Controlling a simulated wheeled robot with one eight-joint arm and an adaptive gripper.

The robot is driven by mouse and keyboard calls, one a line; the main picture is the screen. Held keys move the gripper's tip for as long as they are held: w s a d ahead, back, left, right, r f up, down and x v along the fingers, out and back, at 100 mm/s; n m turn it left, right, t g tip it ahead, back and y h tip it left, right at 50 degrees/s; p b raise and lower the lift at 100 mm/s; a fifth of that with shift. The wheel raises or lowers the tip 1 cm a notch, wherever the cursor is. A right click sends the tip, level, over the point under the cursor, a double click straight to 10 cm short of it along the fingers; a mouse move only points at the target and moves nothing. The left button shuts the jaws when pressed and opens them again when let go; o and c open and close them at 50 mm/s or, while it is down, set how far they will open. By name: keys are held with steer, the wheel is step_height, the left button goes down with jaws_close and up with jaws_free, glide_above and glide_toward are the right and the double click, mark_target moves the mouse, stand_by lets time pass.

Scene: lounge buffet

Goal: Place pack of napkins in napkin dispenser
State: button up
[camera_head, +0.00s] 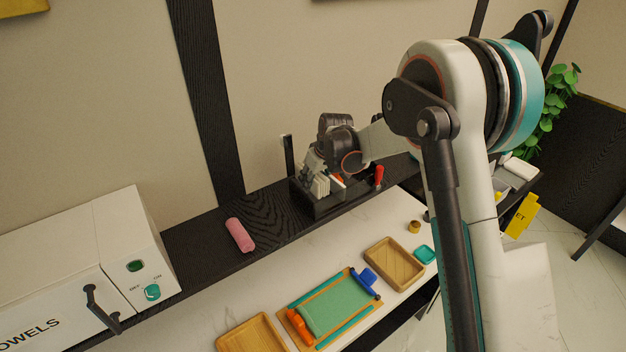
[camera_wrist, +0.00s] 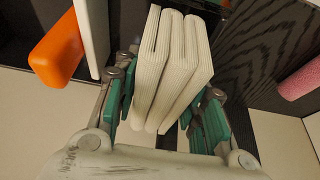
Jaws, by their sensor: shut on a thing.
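My gripper (camera_head: 313,174) is shut on the pack of napkins (camera_wrist: 170,70), a stack of white, ribbed, folded napkins. In the wrist view the pack stands between the green-lined fingers. In the head view the white pack (camera_head: 321,186) is at a black box-like holder (camera_head: 329,207) on the dark shelf, which seems to be the napkin dispenser. The pack overlaps the holder's left part in that view. Its lower end is hidden, so I cannot tell whether it is inside or touches the bottom.
A red-handled item (camera_head: 379,175) stands at the holder's right end. An orange handle (camera_wrist: 57,50) is close left of the gripper in the wrist view. A pink roll (camera_head: 240,235) lies left on the shelf. Wooden trays (camera_head: 395,264) and a green board (camera_head: 334,303) occupy the lower counter.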

steer(key=o, duration=1.1)
steer(key=shift+r, duration=0.1)
